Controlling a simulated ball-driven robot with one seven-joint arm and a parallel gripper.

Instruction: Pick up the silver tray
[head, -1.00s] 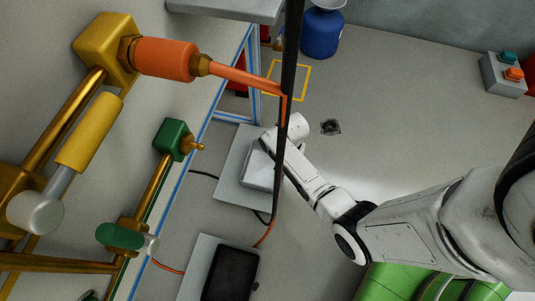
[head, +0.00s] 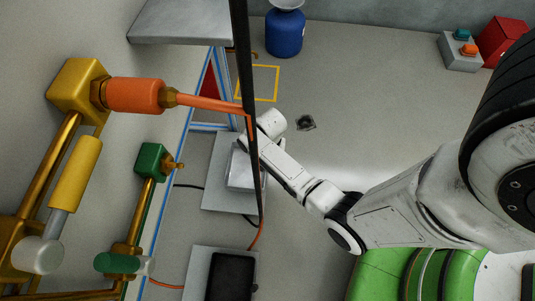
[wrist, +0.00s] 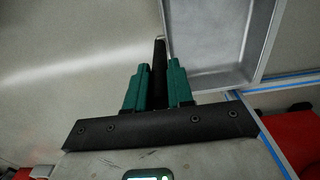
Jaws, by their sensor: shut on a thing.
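The silver tray (wrist: 208,40) is a shallow, raised-rim metal tray at the upper right of the wrist view. In the head view the silver tray (head: 240,170) lies over a grey plate, partly hidden by my arm and a dark strip. The exact contact is partly hidden by the fingers. In the head view my fingers are hidden behind the end of my arm.
A grey plate (head: 215,200) is under the tray, and a black panel (head: 231,277) is nearer. Orange and green valve fittings (head: 135,95) stick out at left. A blue container (head: 285,33), button box (head: 461,50) and red box (head: 503,40) stand farther off. The floor at centre right is clear.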

